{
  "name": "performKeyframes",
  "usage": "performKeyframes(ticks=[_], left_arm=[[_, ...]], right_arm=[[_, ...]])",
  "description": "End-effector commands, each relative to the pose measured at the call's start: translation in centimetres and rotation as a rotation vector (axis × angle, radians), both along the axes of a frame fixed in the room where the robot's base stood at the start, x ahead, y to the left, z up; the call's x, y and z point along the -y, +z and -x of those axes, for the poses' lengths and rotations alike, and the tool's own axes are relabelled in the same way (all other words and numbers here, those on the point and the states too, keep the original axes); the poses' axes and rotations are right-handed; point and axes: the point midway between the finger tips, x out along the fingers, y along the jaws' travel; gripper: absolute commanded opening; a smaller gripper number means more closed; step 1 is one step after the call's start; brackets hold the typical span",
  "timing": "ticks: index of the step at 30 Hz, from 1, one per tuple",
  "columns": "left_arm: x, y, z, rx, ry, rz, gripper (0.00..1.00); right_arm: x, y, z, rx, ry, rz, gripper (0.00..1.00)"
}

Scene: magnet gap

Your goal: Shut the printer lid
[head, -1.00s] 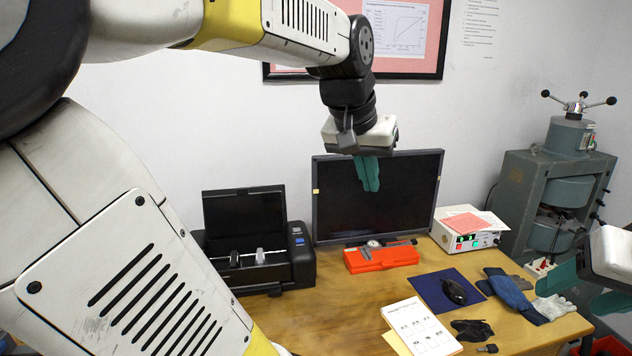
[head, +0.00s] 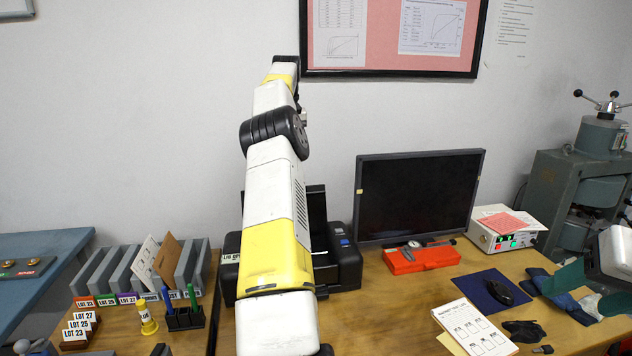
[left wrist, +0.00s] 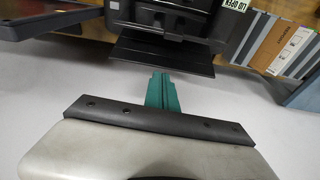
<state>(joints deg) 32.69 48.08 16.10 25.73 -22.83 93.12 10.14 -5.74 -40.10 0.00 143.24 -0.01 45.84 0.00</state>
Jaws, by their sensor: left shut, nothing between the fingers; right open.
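The black printer (head: 347,265) stands at the back of the wooden desk. Its lid (head: 317,205) is raised upright, and my left arm covers much of both in the head view. A tag on the printer (left wrist: 198,28) reads "LID OPEN" in the left wrist view. There my left gripper (left wrist: 160,78) has its teal fingers shut and empty, pointing at the raised lid (left wrist: 165,62). I cannot tell whether they touch it. The left fingers are hidden in the head view. My right gripper (head: 590,288) is open at the right edge, far from the printer.
A monitor (head: 418,200) and a red case (head: 422,260) stand right of the printer. Lot racks (head: 115,275) and a pen holder (head: 184,318) are on its left. A blue mat (head: 487,282), a mouse and gloves lie at the right.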

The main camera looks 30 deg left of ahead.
Motion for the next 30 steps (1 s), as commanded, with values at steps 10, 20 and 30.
performKeyframes(ticks=[10,20,30], left_arm=[[-1.8,-3.1,0.3,-0.011,0.037,0.01,0.0],[-2.5,-10.1,-0.6,-0.011,0.036,0.01,0.0],[-0.9,-10.5,1.3,-0.007,0.036,0.007,0.0]], right_arm=[[0.0,0.0,0.0,0.0,0.0,0.0,0.58],[0.0,0.0,0.0,0.0,0.0,0.0,0.58],[0.0,0.0,0.0,0.0,0.0,0.0,0.58]])
